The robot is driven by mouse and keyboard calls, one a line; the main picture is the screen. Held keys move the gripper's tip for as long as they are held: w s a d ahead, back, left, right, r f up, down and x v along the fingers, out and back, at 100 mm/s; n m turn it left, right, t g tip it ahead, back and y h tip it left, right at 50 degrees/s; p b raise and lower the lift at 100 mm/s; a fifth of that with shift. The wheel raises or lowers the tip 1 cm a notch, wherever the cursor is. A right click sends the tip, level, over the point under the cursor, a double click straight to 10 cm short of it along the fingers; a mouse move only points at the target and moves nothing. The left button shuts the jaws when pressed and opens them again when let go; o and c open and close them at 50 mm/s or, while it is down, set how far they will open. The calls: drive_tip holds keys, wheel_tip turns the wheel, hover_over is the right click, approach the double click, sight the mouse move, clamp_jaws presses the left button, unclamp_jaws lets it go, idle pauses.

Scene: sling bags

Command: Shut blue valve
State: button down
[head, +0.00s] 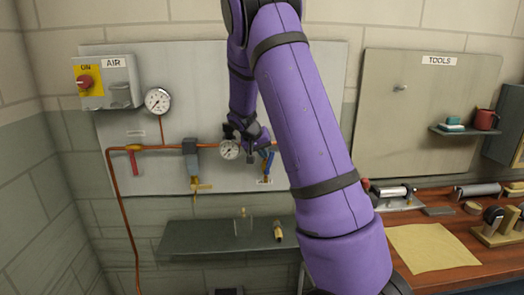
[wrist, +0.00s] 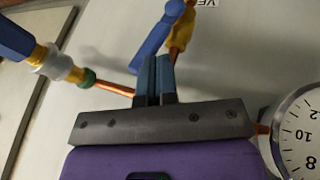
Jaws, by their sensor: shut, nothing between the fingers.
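The blue valve's lever shows in the wrist view (wrist: 152,34) as a slanted bright blue handle beside a yellow valve body (wrist: 182,32). In the head view the blue lever (head: 269,163) is small, tilted, just right of my gripper (head: 252,158). In the wrist view my gripper (wrist: 156,60) has its two dark fingers together with nothing between them. The fingertips are close to the lever's lower end; I cannot tell whether they touch. The valve's label is cut off at the top edge.
A copper pipe (head: 165,147) runs along the wall panel. A red valve handle (head: 135,163) hangs at left, and a round gauge (head: 229,149) is just left of my gripper. A grey shelf (head: 190,238) with small fittings is below. A wooden bench (head: 480,245) is at right.

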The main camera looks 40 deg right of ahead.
drive_tip(key=shift+s+d, duration=0.1)
drive_tip(key=shift+d, duration=0.05)
drive_tip(key=s+d+f+t+y, duration=0.1)
drive_tip(key=s+d+y, duration=0.1)
drive_tip(key=s+d, duration=0.1)
drive_tip(key=shift+s+d+f+m+t, duration=0.3)
drive_tip(key=shift+s+d, duration=0.05)
drive_tip(key=shift+d, duration=0.55)
idle(0.6)
idle(0.4)
idle(0.3)
